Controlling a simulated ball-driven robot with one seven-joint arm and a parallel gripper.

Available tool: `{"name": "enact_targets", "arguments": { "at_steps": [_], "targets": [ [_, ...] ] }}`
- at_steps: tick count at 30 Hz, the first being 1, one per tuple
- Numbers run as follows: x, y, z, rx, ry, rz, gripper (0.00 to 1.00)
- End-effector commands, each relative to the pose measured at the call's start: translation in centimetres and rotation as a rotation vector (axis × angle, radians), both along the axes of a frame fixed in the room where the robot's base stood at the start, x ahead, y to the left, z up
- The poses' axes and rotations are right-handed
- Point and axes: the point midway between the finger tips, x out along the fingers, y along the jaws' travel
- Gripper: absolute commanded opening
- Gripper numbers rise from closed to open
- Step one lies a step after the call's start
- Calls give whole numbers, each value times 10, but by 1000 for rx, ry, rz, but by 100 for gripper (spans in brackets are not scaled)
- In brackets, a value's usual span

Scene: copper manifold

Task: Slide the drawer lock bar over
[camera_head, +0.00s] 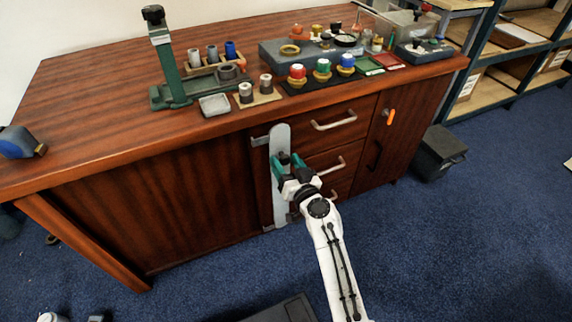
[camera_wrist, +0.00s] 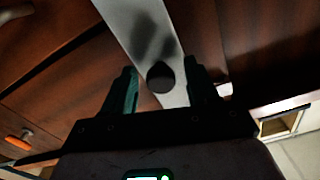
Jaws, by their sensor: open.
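The drawer lock bar (camera_head: 280,138) is a long pale grey upright strip on the cabinet front, across the left end of the drawers. Brackets show at its top and bottom. My gripper (camera_head: 290,160) is at the bar's upper half, with teal fingers open. In the wrist view the bar (camera_wrist: 135,22) runs slantwise between the open fingers of my gripper (camera_wrist: 165,75). A dark round knob (camera_wrist: 160,77) on the bar lies between the fingers, with gaps on both sides. Whether either finger touches the bar is unclear. My gripper hides part of the bar in the head view.
Drawer handles (camera_head: 334,121) stick out right of the bar. A door with an orange tag (camera_head: 390,117) is farther right. A dark bin (camera_head: 438,153) stands on the blue carpet beside the cabinet. The wooden top (camera_head: 110,90) holds a green press (camera_head: 175,80) and several small parts.

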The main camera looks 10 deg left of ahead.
Motion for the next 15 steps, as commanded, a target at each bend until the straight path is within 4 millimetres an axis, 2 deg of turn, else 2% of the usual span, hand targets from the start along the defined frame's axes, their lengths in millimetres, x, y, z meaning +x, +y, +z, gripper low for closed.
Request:
{"name": "enact_targets", "arguments": {
  "at_steps": [11,15],
  "targets": [
    [3,2,0,-1,-1,0,57],
    [3,2,0,-1,-1,0,44]
  ]
}}
